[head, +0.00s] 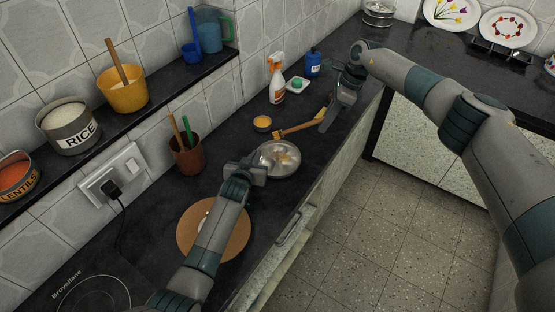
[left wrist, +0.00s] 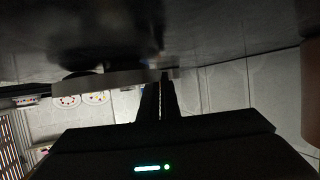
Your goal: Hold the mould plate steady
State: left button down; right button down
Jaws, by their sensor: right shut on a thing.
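The mould plate (head: 283,165) is a round, shiny steel plate with yellow patches, lying on the dark worktop. My left gripper (head: 258,169) is at its left rim. In the left wrist view, the two fingers (left wrist: 160,98) are close together with a thin slit between them. Their tips meet a pale band, seemingly the plate's side (left wrist: 105,80); I cannot see any of it clamped between them. My right gripper (head: 328,121) is beyond the plate, shut on a brush (head: 296,128) with a wooden handle and yellow head. The grip itself is partly hidden.
A small bowl of yellow stuff (head: 262,123) stands behind the plate. A spray bottle (head: 277,80), a green-topped dish (head: 297,85) and a blue bottle (head: 313,63) stand further back. A brown utensil pot (head: 187,155) is left; a round wooden board (head: 187,236) lies under my left arm.

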jog(key=a, duration=0.1)
jog(key=s+a, duration=0.1)
jog(key=a, duration=0.1)
jog(key=s+a, duration=0.1)
jog(key=shift+s+a, duration=0.1)
jog(key=shift+a, duration=0.25)
jog(key=shift+f, duration=0.1)
dwell(0.3)
notch_tip(320, 180, down, 6)
jog(key=shift+f, duration=0.15)
dwell(0.7)
dwell(0.6)
jog(key=shift+s+d, duration=0.55)
jog(key=shift+d, duration=0.3)
jog(key=shift+s+d, duration=0.55)
jog(key=shift+d, duration=0.3)
